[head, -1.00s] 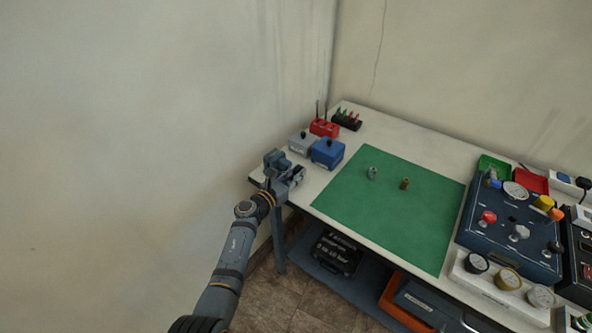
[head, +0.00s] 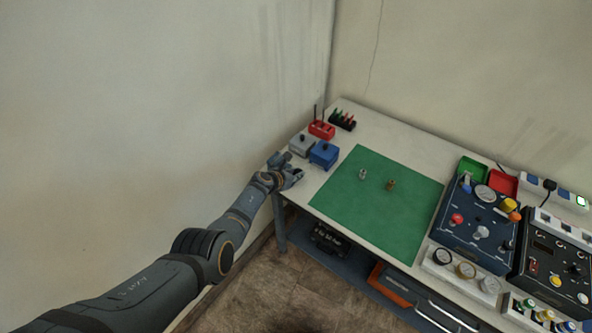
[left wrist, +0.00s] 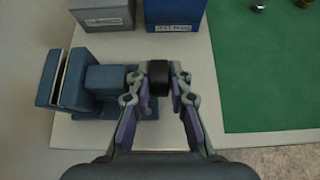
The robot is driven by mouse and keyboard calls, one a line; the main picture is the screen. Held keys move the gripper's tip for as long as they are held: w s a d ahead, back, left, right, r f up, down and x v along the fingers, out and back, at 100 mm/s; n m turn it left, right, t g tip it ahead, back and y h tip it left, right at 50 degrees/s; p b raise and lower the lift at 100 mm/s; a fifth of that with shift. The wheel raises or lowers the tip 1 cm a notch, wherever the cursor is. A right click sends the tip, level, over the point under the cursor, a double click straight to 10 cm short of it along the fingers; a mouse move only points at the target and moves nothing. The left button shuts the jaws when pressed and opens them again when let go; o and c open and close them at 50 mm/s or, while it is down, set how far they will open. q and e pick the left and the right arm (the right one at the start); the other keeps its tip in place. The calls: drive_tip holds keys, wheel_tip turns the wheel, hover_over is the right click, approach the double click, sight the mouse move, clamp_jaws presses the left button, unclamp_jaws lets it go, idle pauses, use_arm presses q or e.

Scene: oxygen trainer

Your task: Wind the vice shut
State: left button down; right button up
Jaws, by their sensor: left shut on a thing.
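The blue-grey vice (head: 277,160) sits at the left corner of the bench, largely hidden by my arm in the head view. The left wrist view shows it (left wrist: 106,80) on its side of the bench, with its two jaw plates at the far left and a narrow pale gap between them. A black knob (left wrist: 159,83) is at the vice's right end. My left gripper (left wrist: 159,74) has one finger on each side of this knob and is shut on it. In the head view the left gripper (head: 294,178) is small and its fingertips are unclear.
A grey box (head: 301,147) and a blue box (head: 323,155) stand just behind the vice. A green mat (head: 370,208) with two small metal fittings lies to the right. Dark panels with knobs (head: 475,222) fill the far right. A wall is close on the left.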

use_arm(q)
drive_tip(key=shift+s+d+f, duration=0.1)
drive_tip(key=shift+s, duration=0.05)
idle(0.3)
drive_tip(key=c, duration=1.5)
unclamp_jaws()
drive_tip(key=shift+s+r, duration=0.15)
drive_tip(key=shift+r, duration=0.15)
drive_tip(key=shift+v, duration=3.5)
